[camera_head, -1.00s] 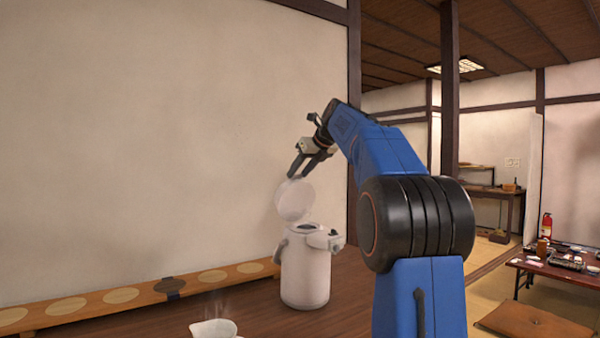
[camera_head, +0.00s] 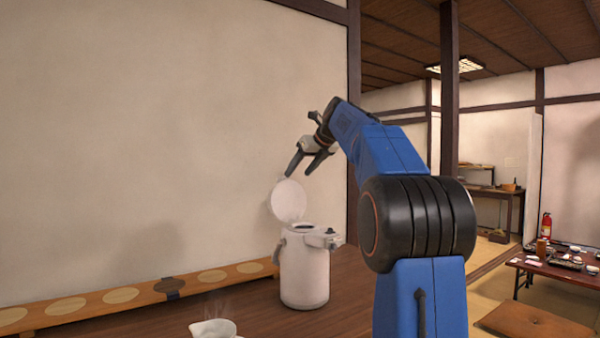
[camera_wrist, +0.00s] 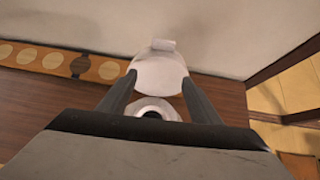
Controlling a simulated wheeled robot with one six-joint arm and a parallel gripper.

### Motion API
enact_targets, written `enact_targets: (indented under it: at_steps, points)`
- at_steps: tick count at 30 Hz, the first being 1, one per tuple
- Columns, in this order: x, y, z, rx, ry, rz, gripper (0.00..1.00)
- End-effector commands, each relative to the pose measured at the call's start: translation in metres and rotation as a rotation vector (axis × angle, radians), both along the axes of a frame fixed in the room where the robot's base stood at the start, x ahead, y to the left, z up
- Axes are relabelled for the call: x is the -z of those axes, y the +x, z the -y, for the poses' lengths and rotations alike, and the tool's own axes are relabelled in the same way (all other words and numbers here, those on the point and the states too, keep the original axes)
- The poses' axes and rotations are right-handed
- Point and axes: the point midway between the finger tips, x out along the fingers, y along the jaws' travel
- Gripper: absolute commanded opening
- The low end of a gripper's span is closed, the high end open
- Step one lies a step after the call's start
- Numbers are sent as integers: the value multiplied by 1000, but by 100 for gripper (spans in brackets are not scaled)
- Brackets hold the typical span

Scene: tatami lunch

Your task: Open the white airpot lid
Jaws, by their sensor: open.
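The white airpot (camera_head: 305,268) stands upright on the dark wooden surface. Its round white lid (camera_head: 289,200) is raised and tilted back, and the dark opening in the top shows. My gripper (camera_head: 297,176) is open and empty, just above the lid's upper edge, and appears apart from it.
A steaming white spouted cup (camera_head: 213,328) is at the bottom edge. A long low wooden board with round inlays (camera_head: 120,296) runs along the wall at left. A low table with dishes (camera_head: 560,266) and a cushion (camera_head: 530,328) are at far right.

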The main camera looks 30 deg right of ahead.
Motion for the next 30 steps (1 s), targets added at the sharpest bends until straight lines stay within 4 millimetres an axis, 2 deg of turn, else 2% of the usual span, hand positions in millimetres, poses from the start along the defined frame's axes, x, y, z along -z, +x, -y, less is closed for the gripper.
enact_targets:
  at_steps: [21,30]
  points:
    - [-86,-102,9,2,-1,1,58]
    - [-106,-126,10,0,0,0,58]
